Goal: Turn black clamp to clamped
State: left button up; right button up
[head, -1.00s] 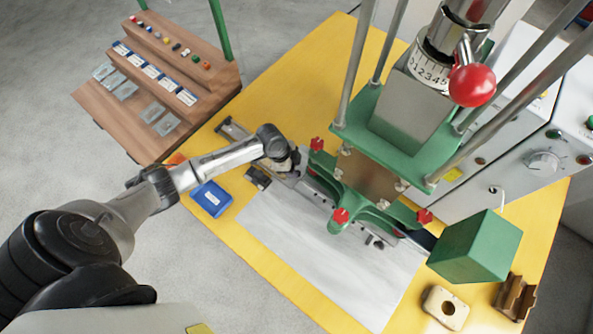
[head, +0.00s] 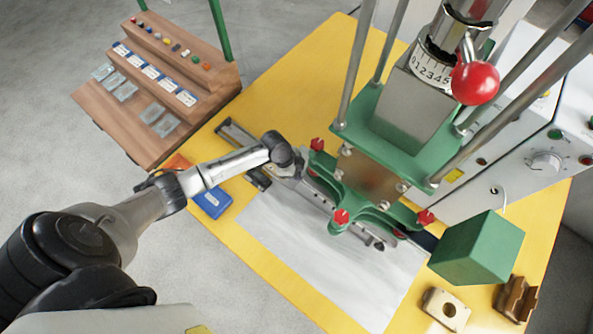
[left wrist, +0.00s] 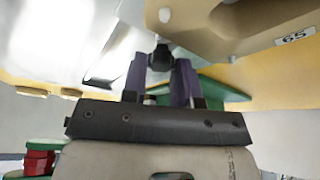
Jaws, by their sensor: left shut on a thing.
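My left gripper (head: 293,168) reaches in from the left to the left end of the metal rail beneath the green press. In the left wrist view its two purple fingers (left wrist: 160,85) are closed on the black clamp's dark knob (left wrist: 161,57). The knob sits between the fingertips, close to a tan block marked 65 (left wrist: 270,35). In the head view my own wrist hides the fingertips and the clamp, so I cannot tell its angle there. My right gripper is not in view.
The green press (head: 390,130) with red knobs stands just right of my left gripper. A blue box (head: 212,202) lies under my forearm. A wooden rack (head: 160,85) is at the upper left. A green block (head: 477,248) is at the right.

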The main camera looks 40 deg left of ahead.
pick_arm(q)
jog(key=shift+r+n+p, duration=0.15)
jog(key=shift+n+p, duration=0.25)
jog(key=shift+p, duration=0.25)
jog(key=shift+c, duration=0.3)
jog(key=n+p, duration=0.1)
jog(key=p, duration=0.1)
jog(key=shift+s+r+n+t+y+p, duration=0.1)
jog(key=shift+n+t+y+p, duration=0.2)
jog(key=shift+n+t+p, duration=0.1)
jog(key=shift+d+n+t+y+p, duration=0.1)
jog(key=shift+n+t+y+p, duration=0.2)
jog(key=shift+n+p, duration=0.65)
jog(key=shift+f+n+p, duration=0.2)
jog(key=shift+n+p, duration=0.5)
jog(key=shift+n, duration=0.05)
jog(key=o, duration=0.6)
